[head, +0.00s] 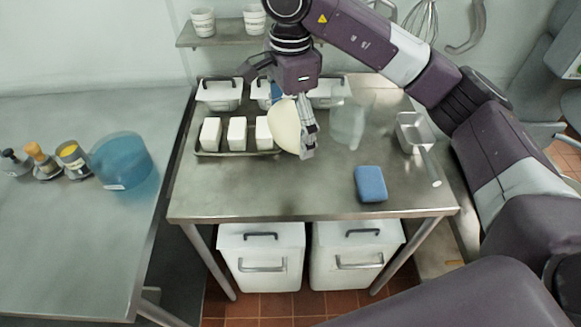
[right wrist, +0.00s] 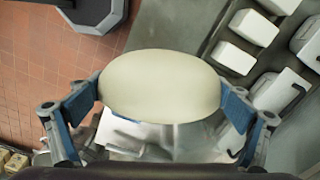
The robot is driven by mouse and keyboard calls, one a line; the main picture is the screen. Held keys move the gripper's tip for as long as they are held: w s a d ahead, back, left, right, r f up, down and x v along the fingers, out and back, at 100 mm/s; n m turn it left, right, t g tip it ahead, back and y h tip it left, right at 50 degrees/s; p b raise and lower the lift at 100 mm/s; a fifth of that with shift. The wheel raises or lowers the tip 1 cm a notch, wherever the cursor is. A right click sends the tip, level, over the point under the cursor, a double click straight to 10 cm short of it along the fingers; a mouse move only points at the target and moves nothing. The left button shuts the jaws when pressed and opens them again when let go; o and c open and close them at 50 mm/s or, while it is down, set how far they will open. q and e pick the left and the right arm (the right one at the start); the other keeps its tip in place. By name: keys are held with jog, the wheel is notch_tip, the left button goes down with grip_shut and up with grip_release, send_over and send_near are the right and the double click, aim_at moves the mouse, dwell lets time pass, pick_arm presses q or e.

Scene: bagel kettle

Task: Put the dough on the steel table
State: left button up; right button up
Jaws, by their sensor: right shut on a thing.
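The dough (head: 284,126) is a pale, smooth oval lump. My right gripper (head: 304,140) is shut on it and holds it above the steel table (head: 300,193), near the right end of a tray of white blocks. In the right wrist view the dough (right wrist: 160,86) sits between the two blue-padded fingers of the gripper (right wrist: 165,105). I cannot tell the exact height of the dough above the table. My left gripper does not show in either view.
A tray (head: 225,153) with white blocks lies at the table's left, with lidded white containers (head: 220,94) behind. A clear container (head: 347,122), a steel scoop-like pan (head: 414,133) and a blue sponge (head: 370,184) are at the right. The table's front middle is clear.

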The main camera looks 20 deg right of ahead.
jog(key=p, duration=0.2)
send_over(290, 186)
notch_tip(290, 186, down, 12)
jog(key=shift+w+r, duration=0.1)
jog(key=shift+r, duration=0.05)
notch_tip(290, 186, down, 4)
jog(key=shift+r+p, duration=0.15)
jog(key=shift+p, duration=0.45)
jog(key=shift+f, duration=0.2)
jog(key=shift+f+b, duration=0.2)
jog(key=shift+b, duration=0.1)
jog(key=o, duration=1.7)
jog(key=shift+r, duration=0.15)
